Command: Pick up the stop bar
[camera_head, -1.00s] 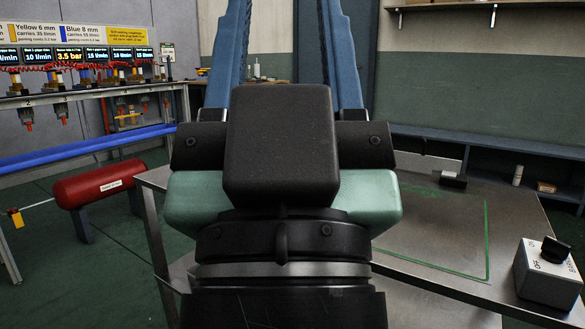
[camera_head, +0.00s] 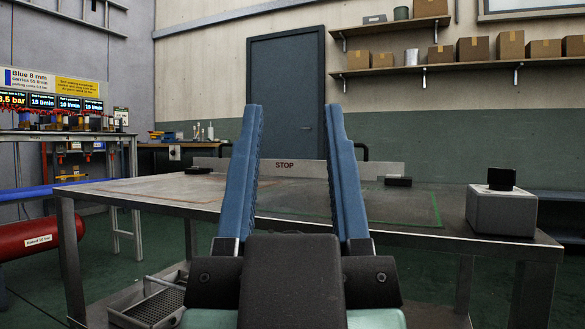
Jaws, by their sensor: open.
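The stop bar (camera_head: 308,168) is a long, thin, pale grey plate marked STOP. It stands on edge along the far side of the metal table (camera_head: 400,222). My gripper (camera_head: 292,107) is open and empty, with its two blue fingers pointing up and away. In the picture the fingers frame the STOP lettering and hide parts of the bar. The gripper appears well nearer than the bar and apart from it.
A black block (camera_head: 398,181) sits by the bar's right end and another black block (camera_head: 199,170) near its left end. A grey switch box (camera_head: 502,211) with a black knob stands at the table's right. The tabletop between is mostly clear.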

